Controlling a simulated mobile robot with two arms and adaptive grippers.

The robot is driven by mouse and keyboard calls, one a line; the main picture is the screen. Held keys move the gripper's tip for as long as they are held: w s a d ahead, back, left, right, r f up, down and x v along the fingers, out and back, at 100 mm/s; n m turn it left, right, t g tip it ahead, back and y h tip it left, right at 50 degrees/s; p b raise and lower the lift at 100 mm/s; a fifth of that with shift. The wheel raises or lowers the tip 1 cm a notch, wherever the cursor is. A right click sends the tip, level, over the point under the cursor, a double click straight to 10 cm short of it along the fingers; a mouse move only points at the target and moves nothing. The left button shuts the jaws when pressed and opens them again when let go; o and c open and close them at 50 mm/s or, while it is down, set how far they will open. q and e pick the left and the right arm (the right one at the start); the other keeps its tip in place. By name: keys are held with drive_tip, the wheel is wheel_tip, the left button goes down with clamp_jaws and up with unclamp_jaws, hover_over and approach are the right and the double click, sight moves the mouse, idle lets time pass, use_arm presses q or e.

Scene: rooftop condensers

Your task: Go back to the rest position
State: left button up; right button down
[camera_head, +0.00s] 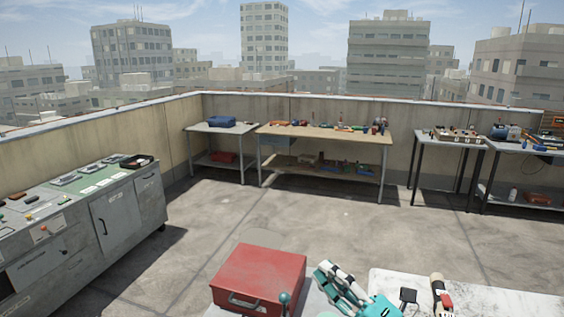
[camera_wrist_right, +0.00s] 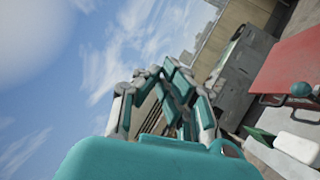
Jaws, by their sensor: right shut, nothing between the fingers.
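My right gripper (camera_head: 326,272) shows at the bottom of the head view, teal and grey, just right of a red metal box (camera_head: 262,277). It is shut with nothing in it. In the right wrist view the gripper's fingers (camera_wrist_right: 168,75) come together against sky and the parapet. The red box also shows at the right edge of the wrist view (camera_wrist_right: 292,68). My left gripper is not in view.
A grey cabinet bench (camera_head: 105,215) stands at left. Workbenches with tools (camera_head: 340,133) line the parapet. The concrete floor (camera_head: 340,215) between is clear.

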drive_tip(key=s+d+f+m+h, duration=0.1)
drive_tip(key=d+f+m+h, duration=0.3)
drive_tip(key=m, duration=0.3)
drive_tip(key=s+d+f+m+h, duration=0.1)
drive_tip(key=d+f+m+h, duration=0.3)
drive_tip(key=f+m+h, duration=0.2)
drive_tip(key=s+d+f+m+g+h, duration=0.1)
drive_tip(key=d+f+m+h, duration=0.3)
drive_tip(key=f+m+h, duration=0.1)
drive_tip(key=shift+s+d+f+m+h, duration=0.1)
drive_tip(key=shift+s+f+m+h, duration=0.1)
drive_tip(key=shift+f+m, duration=0.4)
drive_tip(key=shift+s+d+f+m+h, duration=0.1)
drive_tip(key=shift+s+f+m+h, duration=0.15)
drive_tip(key=shift+m, duration=0.55)
drive_tip(key=s+f+m+g, duration=0.3)
drive_tip(key=s+f+g, duration=0.35)
drive_tip(key=s, duration=0.35)
drive_tip(key=s+f+m+g, duration=0.2)
drive_tip(key=s+f+g, duration=0.4)
drive_tip(key=s, duration=0.5)
drive_tip(key=s+f+b, duration=0.3)
drive_tip(key=f, duration=3)
drive_tip(key=s+d+f+g+b, duration=0.1)
drive_tip(key=s+d+f+b, duration=0.1)
drive_tip(key=s+f, duration=1.3)
drive_tip(key=shift+s+d+f+y, duration=0.3)
drive_tip(key=shift+d+f+y, duration=0.05)
drive_tip(key=shift+f, duration=0.25)
